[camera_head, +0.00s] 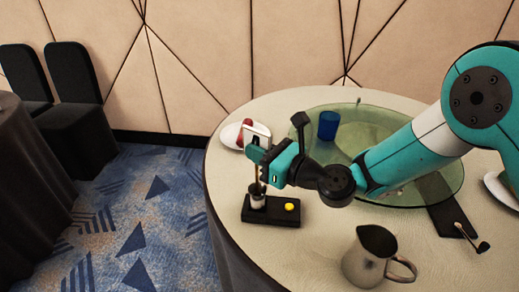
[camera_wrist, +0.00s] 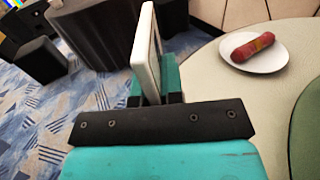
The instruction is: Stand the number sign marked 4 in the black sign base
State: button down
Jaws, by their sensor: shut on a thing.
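My gripper (camera_head: 262,160) is shut on the number sign (camera_head: 257,131), a thin white panel seen largely edge-on. In the wrist view the sign (camera_wrist: 147,55) stands upright between the fingers (camera_wrist: 157,88); its numeral is not readable. A low black block (camera_head: 271,214) lies on the table below my gripper, near the left edge. It bears a small pale cup (camera_head: 257,201) with a thin brown stick rising from it, and a yellow disc (camera_head: 290,206). I cannot tell whether this block is the sign base. No slot shows.
A white plate (camera_head: 229,137) with a red sausage-like thing lies behind my gripper. A round green glass tray (camera_head: 400,193) with a blue cup (camera_head: 328,125) is behind my arm. A metal jug (camera_head: 368,262) stands in front. A dark flat piece (camera_head: 446,218) lies right.

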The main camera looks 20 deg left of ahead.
jog(key=shift+f, duration=0.45)
jog(key=c, duration=1.2)
grip_release()
jog(key=shift+r, duration=0.1)
jog(key=shift+o, duration=0.2)
jog(key=shift+d, duration=0.1)
jog(key=b+v, duration=1.3)
jog(key=v, duration=0.4)
jog(key=shift+d, duration=0.15)
